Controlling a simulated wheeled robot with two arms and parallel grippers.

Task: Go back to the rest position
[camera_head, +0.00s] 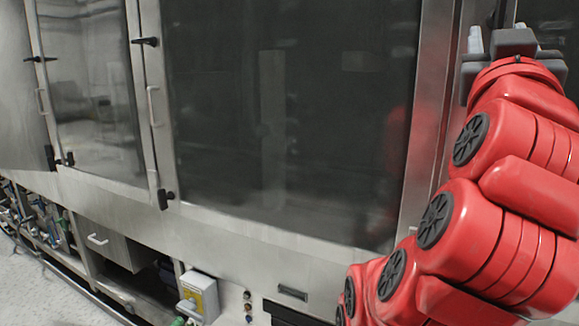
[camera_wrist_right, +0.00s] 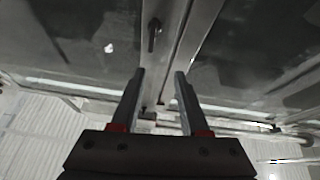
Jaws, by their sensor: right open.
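My right arm is raised on the right side of the head view. My right gripper (camera_head: 505,42) is near the top right, in front of the washer's steel frame. In the right wrist view my right gripper (camera_wrist_right: 158,80) has its two fingers apart with nothing between them. Beyond the fingertips is a steel door post with a black latch handle (camera_wrist_right: 154,36). I cannot tell whether the fingers touch the post. My left gripper is in neither view.
The tunnel washer's large glass door (camera_head: 290,110) fills the middle, with a smaller glass door (camera_head: 88,85) at left. Black latches (camera_head: 146,41) and bar handles (camera_head: 152,106) stick out. A grey-yellow switch box (camera_head: 199,294) sits below. Floor (camera_head: 40,295) shows at lower left.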

